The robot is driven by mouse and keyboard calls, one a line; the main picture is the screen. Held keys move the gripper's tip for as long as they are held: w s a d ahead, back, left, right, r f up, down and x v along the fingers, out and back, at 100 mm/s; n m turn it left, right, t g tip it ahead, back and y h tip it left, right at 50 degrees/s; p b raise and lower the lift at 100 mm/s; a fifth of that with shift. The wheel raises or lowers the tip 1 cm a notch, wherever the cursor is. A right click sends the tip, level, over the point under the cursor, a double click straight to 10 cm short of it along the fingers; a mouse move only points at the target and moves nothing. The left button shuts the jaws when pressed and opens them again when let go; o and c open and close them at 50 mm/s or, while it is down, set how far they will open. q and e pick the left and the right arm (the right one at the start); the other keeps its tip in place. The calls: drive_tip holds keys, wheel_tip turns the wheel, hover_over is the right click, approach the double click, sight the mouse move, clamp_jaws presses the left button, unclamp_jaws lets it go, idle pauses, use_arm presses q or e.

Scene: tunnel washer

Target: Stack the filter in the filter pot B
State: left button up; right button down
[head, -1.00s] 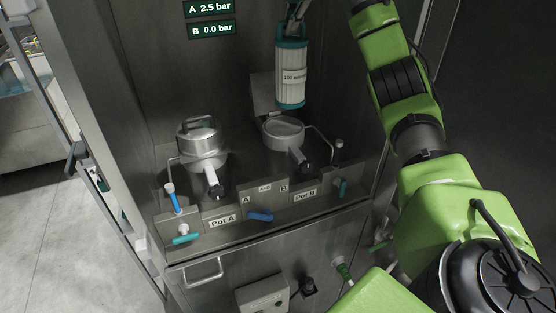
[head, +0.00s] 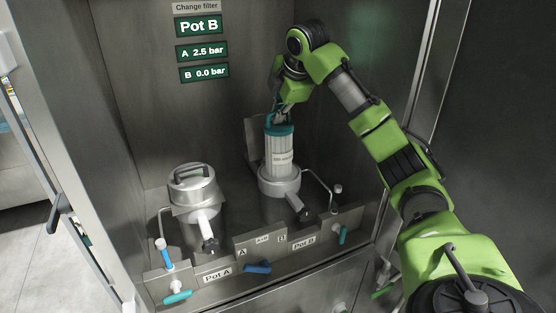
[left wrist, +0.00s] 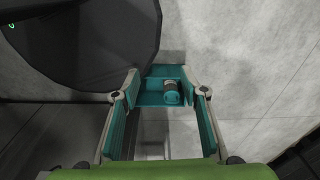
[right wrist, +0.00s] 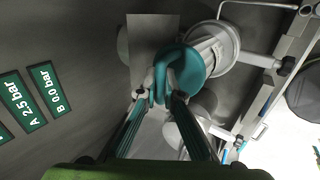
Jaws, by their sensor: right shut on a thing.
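The filter (head: 279,155) is a white pleated cylinder with a teal cap and a label. It stands roughly upright at the mouth of filter pot B (head: 280,188), an open steel pot. Its lower end meets the rim in the head view; how deep it sits is hidden. My right gripper (head: 281,116) is shut on the filter's teal top. In the right wrist view, my right fingertips (right wrist: 162,92) are at the teal cap (right wrist: 190,70), with the pot's rim (right wrist: 229,42) beyond. My left gripper (left wrist: 160,120) is open in the left wrist view.
Closed pot A (head: 194,190) stands to the left. A bent pipe (head: 320,185) and valve handles stand around pot B. The panel reads "Change filter Pot B" (head: 199,26), A 2.5 bar, B 0.0 bar.

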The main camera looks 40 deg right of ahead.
sight(278, 160)
wheel_tip(278, 160, down, 10)
drive_tip(key=shift+s+f+p, duration=0.1)
drive_tip(key=shift+p, duration=0.9)
wheel_tip(278, 160, down, 4)
drive_tip(key=shift+f+p, duration=0.1)
drive_tip(key=shift+p, duration=0.5)
use_arm(q)
drive_tip(key=r, duration=0.3)
drive_tip(key=shift+w+r, duration=0.15)
drive_tip(key=shift+w, duration=0.1)
use_arm(e)
drive_tip(key=shift+f, duration=0.35)
drive_tip(key=c, duration=2.6)
unclamp_jaws()
drive_tip(key=shift+f, duration=0.1)
drive_tip(key=o, duration=0.4)
